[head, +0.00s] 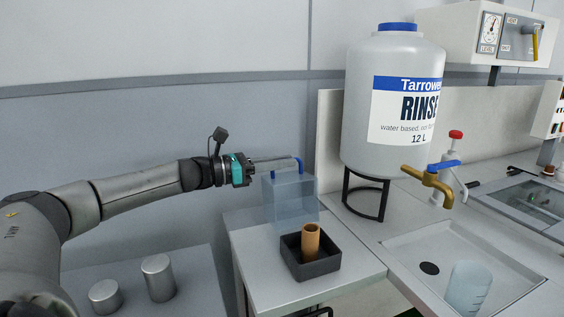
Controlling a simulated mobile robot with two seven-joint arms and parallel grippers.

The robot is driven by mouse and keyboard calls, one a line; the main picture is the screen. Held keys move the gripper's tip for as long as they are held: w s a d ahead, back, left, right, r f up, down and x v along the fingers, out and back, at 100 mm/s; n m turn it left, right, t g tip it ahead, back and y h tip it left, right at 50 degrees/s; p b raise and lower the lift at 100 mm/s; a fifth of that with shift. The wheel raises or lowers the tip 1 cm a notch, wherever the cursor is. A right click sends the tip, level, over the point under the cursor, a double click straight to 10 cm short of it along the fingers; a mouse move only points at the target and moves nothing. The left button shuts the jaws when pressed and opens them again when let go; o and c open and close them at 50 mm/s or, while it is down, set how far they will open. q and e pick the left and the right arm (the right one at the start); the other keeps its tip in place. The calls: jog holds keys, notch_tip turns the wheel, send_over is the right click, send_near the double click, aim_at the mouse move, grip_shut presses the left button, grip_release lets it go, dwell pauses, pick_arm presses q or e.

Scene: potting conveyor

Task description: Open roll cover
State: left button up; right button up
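The roll cover (290,199) is a clear bluish box-like hood with a blue handle (300,166) at its top. It stands up behind a black square tray (311,269), and the tray's front and top look uncovered. A brown roll (310,240) stands upright in the tray. My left gripper (292,163) comes in from the left at the top of the cover, its fingertips at the blue handle. The fingers are seen side-on, so I cannot tell whether they are shut on the handle. My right gripper is not in view.
A large rinse bottle (392,110) stands on a black stand (365,196) to the right, with a brass tap (428,180) over a sink (430,245). A clear beaker (467,287) stands in the sink. Two metal cylinders (158,277) stand at the lower left.

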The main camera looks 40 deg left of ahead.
pick_arm(q)
grip_shut()
jog(key=shift+r, duration=0.1)
dwell(0.8)
